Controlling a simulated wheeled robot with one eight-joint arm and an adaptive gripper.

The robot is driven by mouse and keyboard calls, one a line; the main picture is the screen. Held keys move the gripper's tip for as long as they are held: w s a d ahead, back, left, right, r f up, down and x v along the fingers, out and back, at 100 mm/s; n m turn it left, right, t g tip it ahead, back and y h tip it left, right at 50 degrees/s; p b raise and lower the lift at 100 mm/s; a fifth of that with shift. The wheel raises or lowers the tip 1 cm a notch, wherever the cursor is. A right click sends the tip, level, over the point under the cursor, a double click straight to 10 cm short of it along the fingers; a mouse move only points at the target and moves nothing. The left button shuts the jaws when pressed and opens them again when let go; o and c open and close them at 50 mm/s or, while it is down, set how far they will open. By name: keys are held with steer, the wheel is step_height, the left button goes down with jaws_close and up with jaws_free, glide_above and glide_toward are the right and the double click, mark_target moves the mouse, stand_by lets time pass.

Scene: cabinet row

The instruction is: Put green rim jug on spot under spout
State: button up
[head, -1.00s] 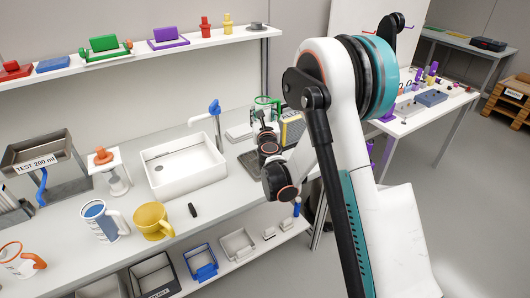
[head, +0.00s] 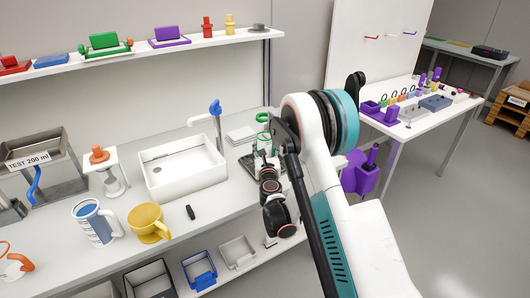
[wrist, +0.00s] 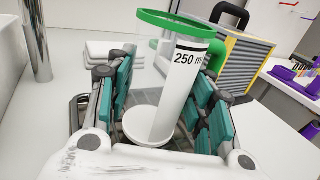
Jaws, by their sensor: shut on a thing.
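The green rim jug (wrist: 146,122) stands upright between the teal finger pads of my gripper (wrist: 163,108) in the wrist view. It looks clear, with a green rim, a green handle at the right and a white strip marked "250 m". My gripper is shut on it. In the head view the jug's green rim (head: 262,117) shows beyond my gripper (head: 264,160), right of the sink. I cannot tell whether its base touches the surface below. A tank marked "TEST 200 ml" (head: 60,150) with a blue spout lever (head: 34,184) stands far left. The spot under it is not clearly visible.
A white sink (head: 182,170) with a blue-topped tap (head: 216,122) lies left of the jug. A blue-and-white mug (head: 97,224), yellow jug (head: 148,222) and small black object (head: 190,212) stand on the counter. A yellow-edged grey case (wrist: 240,65) is close behind the jug.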

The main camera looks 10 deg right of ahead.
steer(key=shift+r, duration=0.1)
steer(key=shift+f, duration=0.2)
steer(key=o, duration=1.2)
steer(key=shift+r, duration=0.2)
